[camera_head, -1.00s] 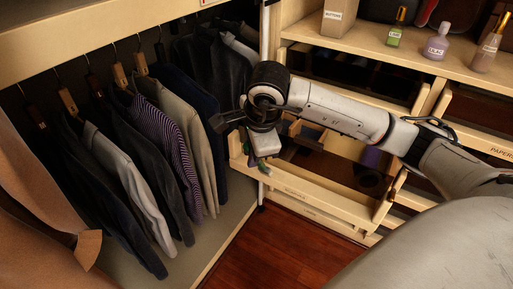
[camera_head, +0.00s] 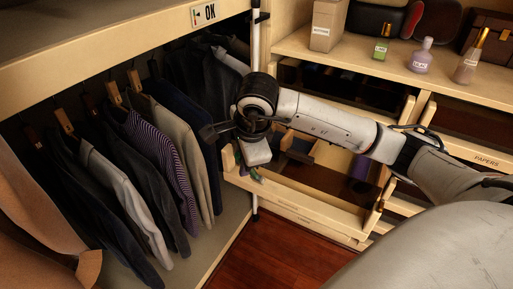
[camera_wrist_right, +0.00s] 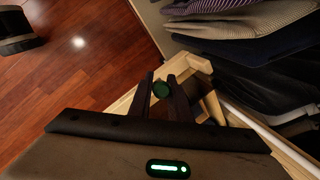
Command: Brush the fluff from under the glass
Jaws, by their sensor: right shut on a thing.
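My right gripper (camera_head: 256,168) points down over the left end of an open, divided drawer (camera_head: 318,207). It is shut on a small dark green thing, which shows as a round green end (camera_wrist_right: 161,90) between the dark fingers (camera_wrist_right: 163,98) in the right wrist view. Most of this thing is hidden by the gripper, and I cannot tell whether it is a brush. I cannot make out any fluff or glass in these views. My left gripper is not in view.
Clothes on hangers (camera_head: 150,150) fill the left side, close to my right gripper. A white upright pole (camera_head: 255,60) stands just behind it. Several bottles, among them a green one (camera_head: 382,48), stand on the shelf (camera_head: 345,62). The wooden floor (camera_head: 265,255) below is clear.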

